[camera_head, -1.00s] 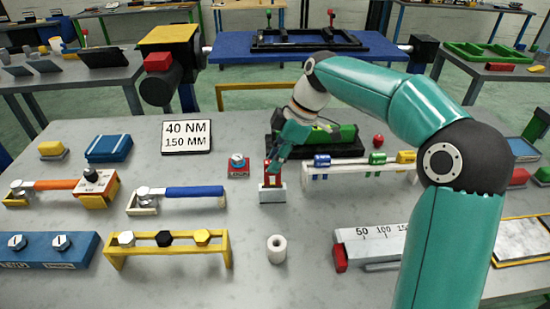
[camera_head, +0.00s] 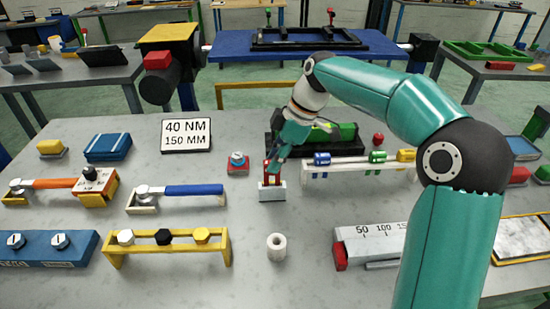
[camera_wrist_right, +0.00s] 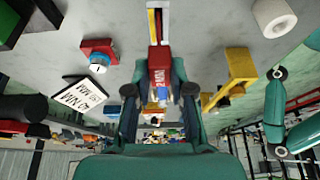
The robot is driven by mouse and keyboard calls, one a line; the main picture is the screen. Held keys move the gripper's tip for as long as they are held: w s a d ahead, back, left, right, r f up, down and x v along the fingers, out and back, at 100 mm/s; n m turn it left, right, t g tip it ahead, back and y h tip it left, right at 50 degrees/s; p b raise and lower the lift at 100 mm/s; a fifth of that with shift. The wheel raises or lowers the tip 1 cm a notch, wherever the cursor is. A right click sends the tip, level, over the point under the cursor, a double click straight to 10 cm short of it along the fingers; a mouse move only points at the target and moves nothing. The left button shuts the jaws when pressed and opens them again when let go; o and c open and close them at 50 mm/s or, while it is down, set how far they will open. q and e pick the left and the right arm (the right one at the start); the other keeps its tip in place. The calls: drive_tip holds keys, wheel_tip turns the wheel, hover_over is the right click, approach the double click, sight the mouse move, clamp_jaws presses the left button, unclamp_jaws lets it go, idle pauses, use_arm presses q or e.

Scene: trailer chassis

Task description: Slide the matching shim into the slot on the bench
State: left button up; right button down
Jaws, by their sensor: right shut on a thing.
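My right gripper (camera_head: 277,157) is shut on a red shim (camera_head: 272,168), directly over the small pale slot block (camera_head: 272,191) on the bench. In the right wrist view the shim (camera_wrist_right: 159,66) sits between the two fingers (camera_wrist_right: 159,82) and carries a "2 MM" marking. The block, with coloured inner strips (camera_wrist_right: 157,22), lies just ahead of the shim there. The shim looks upright and touching or very near the block; I cannot tell how far it is inside the slot. My left gripper is not in view.
A red base with a round knob (camera_head: 238,163) stands left of the block. A rack with coloured cylinders (camera_head: 350,162) is to the right, a white roll (camera_head: 276,247) in front. A yellow rack (camera_head: 167,239) and blue-handled wrench (camera_head: 192,191) lie left. Bench between is clear.

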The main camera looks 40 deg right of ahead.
drive_tip(key=shift+f+b, duration=1.7)
drive_tip(key=shift+f, duration=0.5)
drive_tip(key=shift+c, duration=1.8)
unclamp_jaws()
drive_tip(key=shift+r, duration=0.15)
drive_tip(key=shift+r+p, duration=3.1)
drive_tip(key=shift+r, duration=0.3)
drive_tip(key=shift+s, duration=0.1)
